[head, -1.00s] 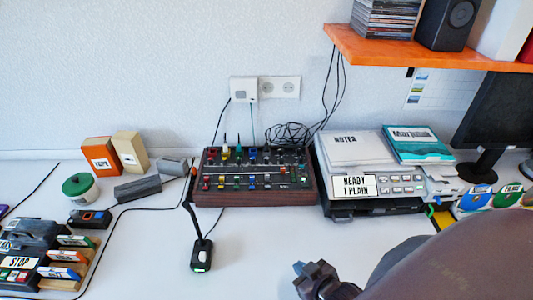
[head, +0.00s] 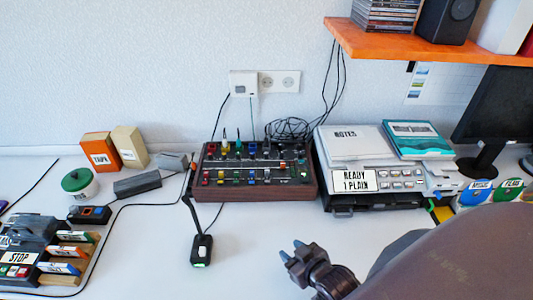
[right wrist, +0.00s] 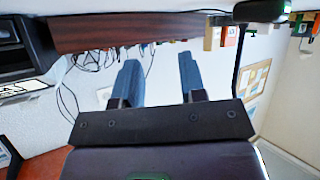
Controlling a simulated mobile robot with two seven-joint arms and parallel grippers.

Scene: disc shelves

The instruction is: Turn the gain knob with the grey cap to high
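The mixer (head: 257,189) is a dark panel in a reddish-brown wooden case, in the middle of the desk in the head view. It carries rows of coloured knobs, sliders and buttons; I cannot make out which knob has the grey cap. In the right wrist view the mixer's wooden side (right wrist: 130,32) spans the top, with small controls beneath its edge. My right gripper (head: 292,250) is in front of the mixer, apart from it. Its two blue-grey fingers (right wrist: 160,78) are spread with nothing between them. My left gripper is not in view.
A black gooseneck device (head: 202,250) stands in front of the mixer's left end. A grey machine (head: 352,160) with a "READY 1 PLAIN" sign is close on the mixer's right. Cables (head: 290,128) lie behind. The white desk (head: 245,235) in front of the mixer is mostly clear.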

